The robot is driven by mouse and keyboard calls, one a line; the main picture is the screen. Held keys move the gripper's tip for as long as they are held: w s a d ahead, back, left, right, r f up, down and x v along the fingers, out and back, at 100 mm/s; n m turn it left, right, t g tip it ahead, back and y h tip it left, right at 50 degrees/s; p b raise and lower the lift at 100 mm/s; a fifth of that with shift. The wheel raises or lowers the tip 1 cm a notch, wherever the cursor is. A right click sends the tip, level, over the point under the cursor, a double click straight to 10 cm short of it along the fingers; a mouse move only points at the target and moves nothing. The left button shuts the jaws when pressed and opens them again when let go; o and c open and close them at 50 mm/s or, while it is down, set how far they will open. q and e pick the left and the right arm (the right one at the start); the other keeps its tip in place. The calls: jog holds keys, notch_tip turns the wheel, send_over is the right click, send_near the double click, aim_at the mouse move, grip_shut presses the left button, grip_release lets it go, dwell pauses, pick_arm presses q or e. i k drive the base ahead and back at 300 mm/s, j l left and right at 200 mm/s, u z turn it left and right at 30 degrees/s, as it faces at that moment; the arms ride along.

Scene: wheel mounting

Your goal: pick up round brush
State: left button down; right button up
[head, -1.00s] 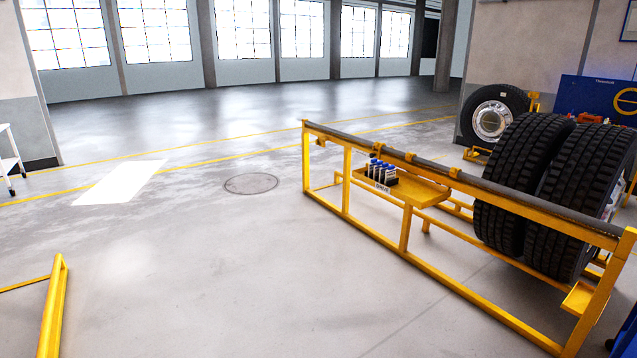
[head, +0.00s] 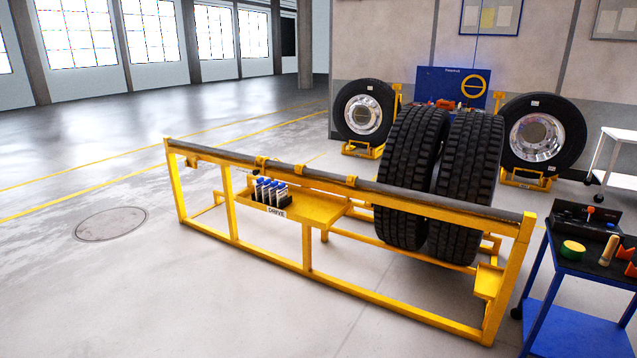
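On the dark top of a blue tool cart (head: 568,262) at the right edge lies a small round object (head: 572,251), green with a yellow side. It may be the round brush, but it is too small to be sure. Beside it stands a tan, handle-like item (head: 608,250), and an orange item (head: 629,254) is at the picture's edge. Neither of my grippers is in view.
A yellow rack (head: 300,262) with a grey top bar crosses the middle, holding two big tires (head: 467,185) and a shelf of blue-capped bottles (head: 270,193). Two rimmed wheels (head: 541,137) and a white cart (head: 622,160) stand behind. Floor at front left is clear.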

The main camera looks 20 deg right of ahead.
aim_at(613, 242)
jog(key=i+z, duration=0.45)
jog(key=i+j+z, duration=0.1)
jog(key=i+z, duration=0.4)
jog(key=i, duration=0.2)
jog(key=i+l+z, duration=0.1)
jog(key=i+z, duration=0.35)
jog(key=i+j+z, duration=0.15)
jog(key=i+z, duration=0.35)
jog(key=i, duration=0.15)
jog(key=i+z, duration=0.45)
jog(key=i, duration=0.7)
